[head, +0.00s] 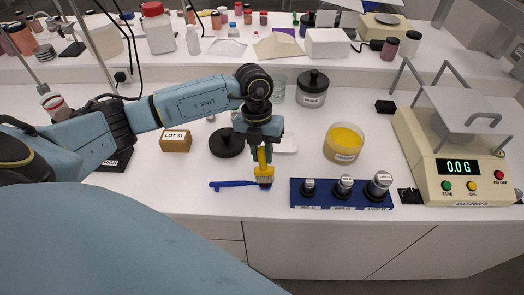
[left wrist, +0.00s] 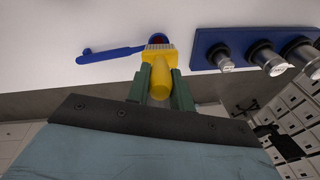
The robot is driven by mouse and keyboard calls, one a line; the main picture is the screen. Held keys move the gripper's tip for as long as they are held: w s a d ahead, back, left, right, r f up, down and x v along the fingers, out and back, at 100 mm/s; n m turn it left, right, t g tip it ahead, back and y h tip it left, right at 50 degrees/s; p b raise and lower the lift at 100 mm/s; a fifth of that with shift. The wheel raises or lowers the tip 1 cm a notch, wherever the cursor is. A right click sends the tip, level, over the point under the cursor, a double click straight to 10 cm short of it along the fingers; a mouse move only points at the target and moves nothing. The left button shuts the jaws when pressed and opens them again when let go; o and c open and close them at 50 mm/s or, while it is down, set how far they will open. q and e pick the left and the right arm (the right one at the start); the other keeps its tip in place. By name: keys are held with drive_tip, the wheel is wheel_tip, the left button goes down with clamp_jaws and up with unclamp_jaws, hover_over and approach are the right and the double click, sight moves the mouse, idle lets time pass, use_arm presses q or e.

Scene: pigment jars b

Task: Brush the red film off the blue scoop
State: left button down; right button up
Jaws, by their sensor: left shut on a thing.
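My left gripper (head: 262,150) is shut on a yellow-handled brush (head: 265,170), pointing down at the table's front part. In the left wrist view the green fingers clasp the brush's yellow handle (left wrist: 159,84). The blue scoop (head: 232,184) lies flat on the white table, its handle to the left. The brush head is at the scoop's right end and covers part of it. A little dark red shows at that end (left wrist: 157,39); I cannot tell how much film is there, or whether the bristles touch it. My right gripper is not in view.
A blue block with several metal weights (head: 298,202) stands right of the scoop. Behind are a jar of yellow powder (head: 343,142), a black lid (head: 227,142) and a LOT 31 box (head: 175,141). A scale (head: 456,150) stands at right. The table's front edge is close.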

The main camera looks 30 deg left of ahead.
use_arm(q)
drive_tip(key=shift+f+b, duration=0.35)
drive_tip(key=shift+f, duration=0.1)
idle(0.8)
drive_tip(key=shift+a, duration=0.1)
drive_tip(key=shift+s+a, duration=0.15)
drive_tip(key=shift+a, duration=0.1)
drive_tip(key=shift+d, duration=0.25)
idle(0.3)
drive_tip(key=shift+a, duration=0.2)
drive_tip(key=shift+d, duration=0.2)
idle(0.4)
drive_tip(key=shift+a, duration=0.2)
drive_tip(key=shift+d, duration=0.15)
idle(0.4)
